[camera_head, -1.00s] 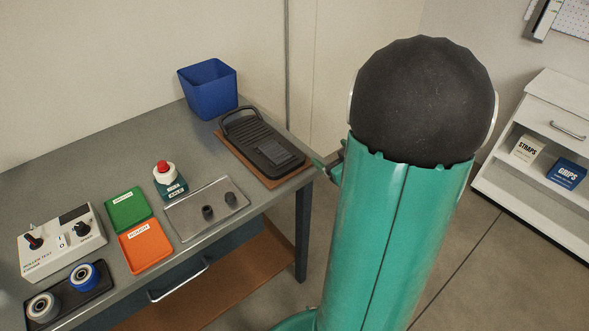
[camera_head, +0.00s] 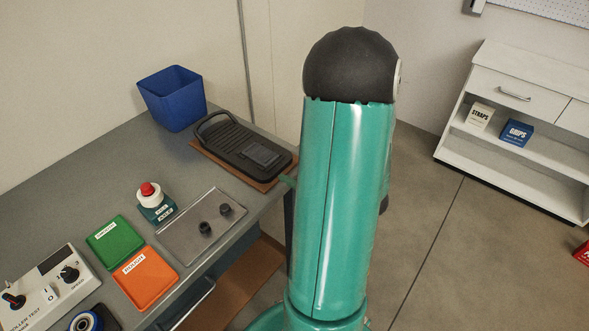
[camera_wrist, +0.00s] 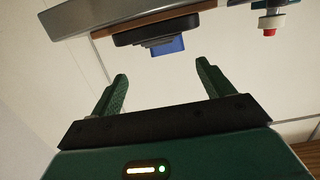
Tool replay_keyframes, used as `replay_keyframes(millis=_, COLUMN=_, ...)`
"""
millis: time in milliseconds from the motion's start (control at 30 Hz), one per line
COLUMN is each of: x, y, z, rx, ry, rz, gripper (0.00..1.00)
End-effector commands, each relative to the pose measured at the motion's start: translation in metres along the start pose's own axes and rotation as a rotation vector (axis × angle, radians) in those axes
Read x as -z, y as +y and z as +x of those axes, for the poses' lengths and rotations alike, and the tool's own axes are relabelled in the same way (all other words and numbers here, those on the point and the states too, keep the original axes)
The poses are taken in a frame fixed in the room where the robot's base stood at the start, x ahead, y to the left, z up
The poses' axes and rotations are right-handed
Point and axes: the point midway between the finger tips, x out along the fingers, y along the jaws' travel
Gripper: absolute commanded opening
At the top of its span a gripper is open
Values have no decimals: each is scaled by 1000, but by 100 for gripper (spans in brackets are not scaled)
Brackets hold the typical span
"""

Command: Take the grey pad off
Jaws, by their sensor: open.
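The grey pad (camera_head: 259,155) lies on the front part of the black foot pedal (camera_head: 222,141), which has a ridged plate and a raised loop at its back. The pedal sits on a brown mat (camera_head: 206,162) at the bench's right end. My gripper (camera_wrist: 162,72) is open and empty, its two green fingers apart. In the wrist view the bench appears across the top, with the pedal's dark edge (camera_wrist: 155,32) beyond the fingers. The pad cannot be made out there. In the head view my arm hides most of the gripper.
A blue bin (camera_head: 173,97) stands behind the pedal. A white shelf (camera_head: 515,170) stands right, with clear floor between.

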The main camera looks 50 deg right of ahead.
Motion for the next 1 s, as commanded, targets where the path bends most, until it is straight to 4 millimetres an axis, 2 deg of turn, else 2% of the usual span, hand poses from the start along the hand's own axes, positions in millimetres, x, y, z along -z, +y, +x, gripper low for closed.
replay_keyframes(millis=167, x=0, y=0, z=20, rx=4, ry=0, rz=-1, gripper=80)
replay_keyframes(millis=700, x=0, y=-2, z=115, rx=2, ry=-1, rz=-2, gripper=80)
replay_keyframes(millis=833, x=0, y=-2, z=129, rx=1, ry=-1, rz=-1, gripper=80)
replay_keyframes(millis=1000, x=0, y=-2, z=135, rx=0, ry=-1, rz=-1, gripper=80)
